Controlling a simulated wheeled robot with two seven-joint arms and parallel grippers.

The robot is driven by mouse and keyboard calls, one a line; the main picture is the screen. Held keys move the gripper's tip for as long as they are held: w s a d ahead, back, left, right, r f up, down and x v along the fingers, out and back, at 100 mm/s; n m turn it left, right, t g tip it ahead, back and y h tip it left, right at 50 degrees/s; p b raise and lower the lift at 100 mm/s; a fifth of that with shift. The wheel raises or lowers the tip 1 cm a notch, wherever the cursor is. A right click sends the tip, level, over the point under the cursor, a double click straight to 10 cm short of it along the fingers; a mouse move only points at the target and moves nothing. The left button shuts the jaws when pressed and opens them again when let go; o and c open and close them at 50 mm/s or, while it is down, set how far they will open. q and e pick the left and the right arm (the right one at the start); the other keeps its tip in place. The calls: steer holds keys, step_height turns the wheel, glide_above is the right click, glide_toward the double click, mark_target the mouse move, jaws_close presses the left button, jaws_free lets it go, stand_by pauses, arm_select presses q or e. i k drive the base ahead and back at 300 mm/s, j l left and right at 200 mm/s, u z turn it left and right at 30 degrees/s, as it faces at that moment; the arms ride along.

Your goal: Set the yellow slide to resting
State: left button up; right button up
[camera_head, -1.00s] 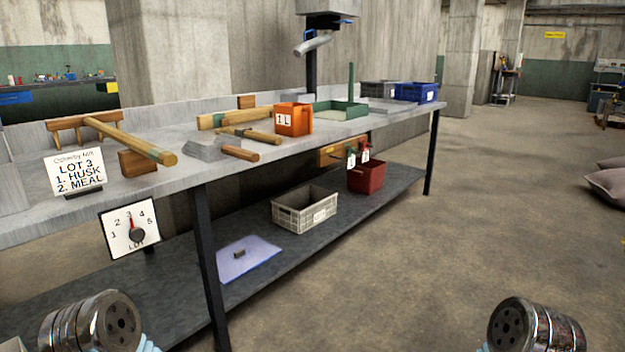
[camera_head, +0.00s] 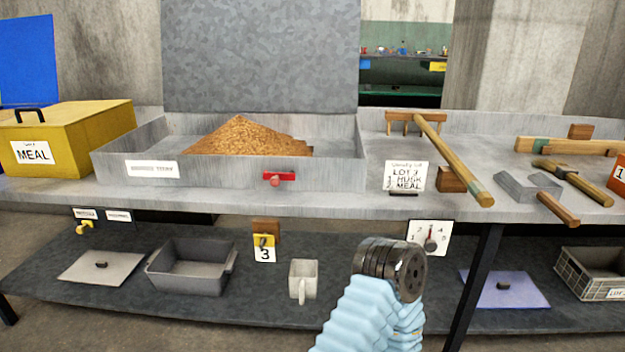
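The yellow slide (camera_head: 84,227) is a small knob under the front edge of the bench at the far left. It sits below the left one of two small white labels (camera_head: 85,214); the other label (camera_head: 119,216) is just to its right. The label words are too small to read surely, so I cannot tell the slide's setting. Neither gripper shows.
Above the slide stand a yellow MEAL box (camera_head: 75,145) and a metal tray (camera_head: 350,172) heaped with brown grain (camera_head: 245,138). A red handle (camera_head: 279,178) is on the tray's front. The lower shelf holds a grey tub (camera_head: 190,272), a flat lid (camera_head: 101,267) and a mug (camera_head: 303,280).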

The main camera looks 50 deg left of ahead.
mark_target(81, 229)
steer(key=u, duration=3.1)
steer(key=i+j+z, duration=0.1)
steer(key=z, duration=0.55)
steer(key=i+j+z, duration=0.2)
steer(key=j, duration=0.35)
steer(key=i+j+z, duration=0.1)
steer(key=j+z, duration=0.15)
steer(key=j, duration=0.3)
steer(key=i+j+z, duration=0.2)
steer(key=j, duration=0.4)
steer(key=k+l, duration=0.05)
steer(key=k, duration=0.05)
